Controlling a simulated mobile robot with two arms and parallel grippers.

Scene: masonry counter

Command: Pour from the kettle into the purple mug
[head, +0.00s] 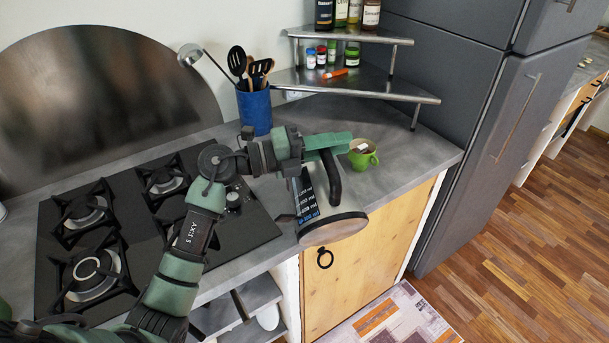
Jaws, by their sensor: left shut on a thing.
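My left gripper (326,150) is shut on the black handle of the kettle (331,229). A green mug (363,159) stands upright on the counter, just right of the gripper, with something pale inside. I see no purple mug. My right gripper is not in view.
A black gas hob (143,253) fills the counter at left. A blue utensil holder (255,112) stands behind the arm. A metal corner shelf (365,88) holds jars and bottles. A grey fridge (490,130) borders the counter at right. Bare counter lies right of the mug.

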